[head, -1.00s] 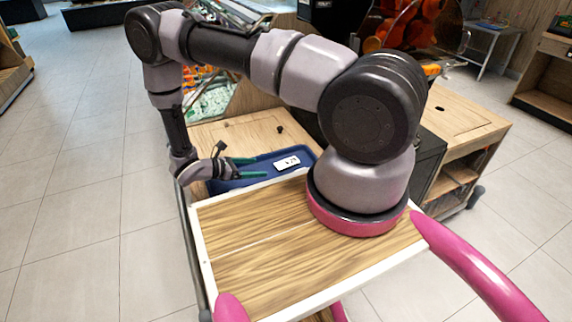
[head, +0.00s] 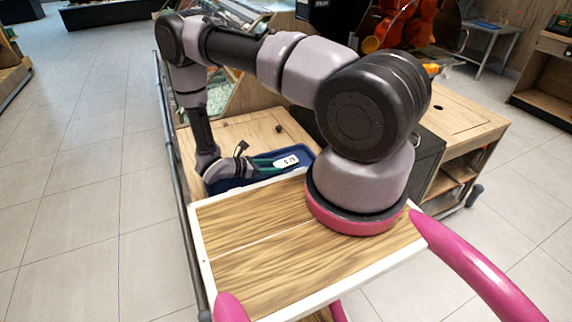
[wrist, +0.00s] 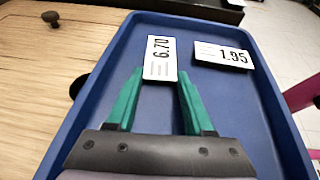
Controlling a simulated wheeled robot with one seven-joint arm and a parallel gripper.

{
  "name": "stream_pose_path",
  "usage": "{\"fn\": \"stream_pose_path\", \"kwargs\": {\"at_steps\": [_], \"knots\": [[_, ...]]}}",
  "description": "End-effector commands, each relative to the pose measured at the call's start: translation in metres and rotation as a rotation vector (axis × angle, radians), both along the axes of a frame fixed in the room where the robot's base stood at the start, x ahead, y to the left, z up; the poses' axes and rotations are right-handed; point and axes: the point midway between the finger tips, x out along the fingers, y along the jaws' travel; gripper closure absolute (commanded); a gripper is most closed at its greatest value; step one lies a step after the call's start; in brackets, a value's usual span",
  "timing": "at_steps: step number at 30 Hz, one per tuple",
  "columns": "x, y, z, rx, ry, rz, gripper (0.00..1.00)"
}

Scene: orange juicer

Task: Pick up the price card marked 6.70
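The price card marked 6.70 (wrist: 160,58) is white with black print and lies in a blue tray (wrist: 255,115). In the wrist view its near end is between the tips of my gripper (wrist: 159,82). The green fingers are apart, one on each side of the card's near end; I cannot tell whether they touch it. In the head view my gripper (head: 272,164) is low over the tray (head: 235,184), with a white card (head: 286,161) at its tips. The head view print is too small to read surely.
A second card marked 1.95 (wrist: 222,56) lies to the right in the tray. The tray sits on a wooden counter (wrist: 50,85) with a small dark knob (wrist: 51,17). The tray's raised rim surrounds the cards.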

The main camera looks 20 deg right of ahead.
Motion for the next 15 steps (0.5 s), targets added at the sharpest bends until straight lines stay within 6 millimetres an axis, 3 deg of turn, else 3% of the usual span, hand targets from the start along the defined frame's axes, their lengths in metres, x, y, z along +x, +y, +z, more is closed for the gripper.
{"fn": "stream_pose_path", "kwargs": {"at_steps": [1,2,10,15], "knots": [[0.0,0.0,0.0,0.0,0.0,0.0,0.88],[0.0,0.0,0.0,0.0,0.0,0.0,0.99],[0.0,0.0,0.001,0.0,0.0,0.0,1.0],[0.001,0.001,0.014,0.0,-0.002,-0.001,1.0]]}}
